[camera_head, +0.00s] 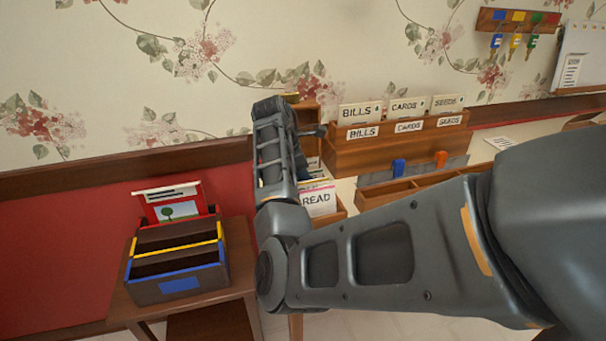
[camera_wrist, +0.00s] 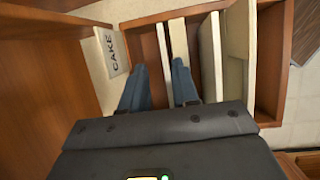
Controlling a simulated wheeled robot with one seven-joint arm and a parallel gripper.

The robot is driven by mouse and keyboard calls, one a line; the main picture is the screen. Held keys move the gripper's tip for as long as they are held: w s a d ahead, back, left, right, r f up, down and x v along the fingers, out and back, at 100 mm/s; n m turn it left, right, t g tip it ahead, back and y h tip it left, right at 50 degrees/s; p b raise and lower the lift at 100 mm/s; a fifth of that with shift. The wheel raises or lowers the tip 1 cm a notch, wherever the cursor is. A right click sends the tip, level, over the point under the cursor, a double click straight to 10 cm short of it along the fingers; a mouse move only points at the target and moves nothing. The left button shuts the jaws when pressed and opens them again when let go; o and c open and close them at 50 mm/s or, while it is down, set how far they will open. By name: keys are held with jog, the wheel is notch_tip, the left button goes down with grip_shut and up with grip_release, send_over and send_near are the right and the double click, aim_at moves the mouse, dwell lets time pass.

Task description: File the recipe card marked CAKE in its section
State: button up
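In the wrist view, a cream panel marked CAKE (camera_wrist: 112,52) stands at the left, its lettering running sideways. I cannot tell whether it is a loose card or a section label. My gripper (camera_wrist: 160,88) points down into a brown wooden box (camera_wrist: 268,60), its two blue-grey fingers apart. The CAKE panel is left of the left finger, with a gap between. Thin upright cream edges (camera_wrist: 178,40) stand near and right of the fingers; none is clearly clamped. In the head view, my arm hides the fingertips, and a white card reading "READ" (camera_head: 318,202) shows beside the wrist.
A wooden rack with BILLS, CARDS and SEEDS sections (camera_head: 385,150) stands behind my arm. A low tray (camera_head: 400,192) is before it. A small stand (camera_head: 205,262) with red, yellow and blue edging is at the left. A key rail (camera_head: 515,20) hangs on the wall.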

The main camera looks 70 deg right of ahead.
jog(key=shift+o, duration=0.4)
jog(key=shift+f, duration=0.1)
jog(key=v, duration=0.8)
dwell(0.4)
